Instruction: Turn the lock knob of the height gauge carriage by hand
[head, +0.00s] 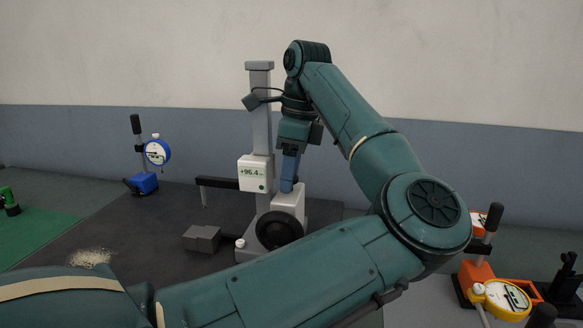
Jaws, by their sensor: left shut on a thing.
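The height gauge stands on the dark mat, with a light grey column (261,125) and a white base with a big black handwheel (280,229). Its carriage (253,173) has a display reading about +96.4 and a black arm (222,182) pointing left. My left gripper (287,187) points down at the right side of the carriage, its blue fingers shut. The lock knob lies between or behind the fingertips and is hidden, so its angle cannot be told. My right gripper is not in view.
A grey block (202,239) lies left of the gauge base. A blue dial-gauge stand (143,184) is at the back left. Pale granules (90,258) lie on the dark mat (110,220). An orange stand (477,273) and yellow dial (502,298) are at the right, beyond my left elbow.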

